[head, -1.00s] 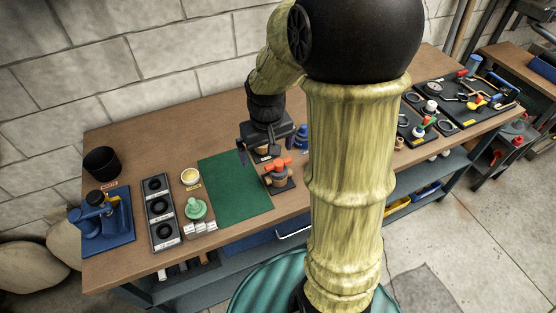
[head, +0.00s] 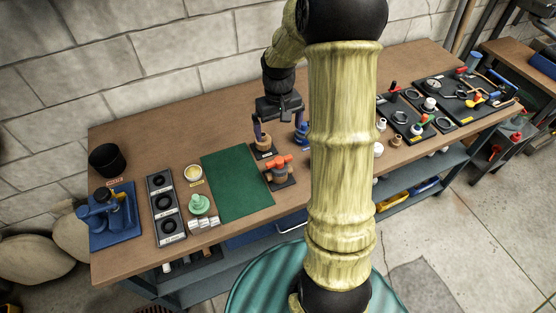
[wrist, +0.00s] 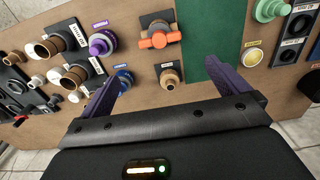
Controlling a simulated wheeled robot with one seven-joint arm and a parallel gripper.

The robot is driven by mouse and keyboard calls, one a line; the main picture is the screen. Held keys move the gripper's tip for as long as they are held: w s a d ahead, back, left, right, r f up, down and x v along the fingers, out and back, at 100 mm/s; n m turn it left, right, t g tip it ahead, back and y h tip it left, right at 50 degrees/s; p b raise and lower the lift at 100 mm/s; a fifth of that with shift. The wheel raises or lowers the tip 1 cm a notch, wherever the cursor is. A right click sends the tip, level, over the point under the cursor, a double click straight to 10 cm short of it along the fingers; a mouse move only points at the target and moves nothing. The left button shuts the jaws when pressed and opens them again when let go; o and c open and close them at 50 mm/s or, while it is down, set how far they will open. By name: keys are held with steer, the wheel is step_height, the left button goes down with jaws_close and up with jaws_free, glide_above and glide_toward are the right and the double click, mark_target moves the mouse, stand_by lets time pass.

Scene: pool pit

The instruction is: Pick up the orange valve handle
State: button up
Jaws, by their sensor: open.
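The orange valve handle (head: 279,162) is a bar on top of a brass valve, which sits on a dark square base at the right edge of the green mat. In the wrist view the orange handle (wrist: 160,39) lies at the top middle, ahead of the fingertips and apart from them. My gripper (head: 278,137) is behind the valve, toward the wall, with its purple fingers apart and pointing down. In the wrist view my gripper (wrist: 166,75) is open, with nothing held. A brass fitting on a dark base (wrist: 170,77) appears between the fingertips.
The green mat (head: 236,186) is bare, left of the valve. A blue fitting (head: 302,133) stands close to the right finger. A green knob (head: 199,204) and a black ring rack (head: 164,208) stand further left. Boards with several fittings (head: 404,118) are at right.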

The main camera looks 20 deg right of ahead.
steer(key=p, duration=0.2)
glide_above(279, 159)
step_height(279, 159, down, 8)
steer(key=shift+f, duration=0.2)
steer(key=shift+s, duration=0.15)
steer(key=shift+f+p, duration=0.9)
steer(key=shift+f, duration=1.7)
steer(key=shift+c, duration=0.4)
steer(key=c, duration=0.8)
steer(key=shift+r, duration=0.15)
step_height(279, 159, up, 10)
steer(key=shift+f+b, duration=0.1)
steer(key=shift+b, duration=1.15)
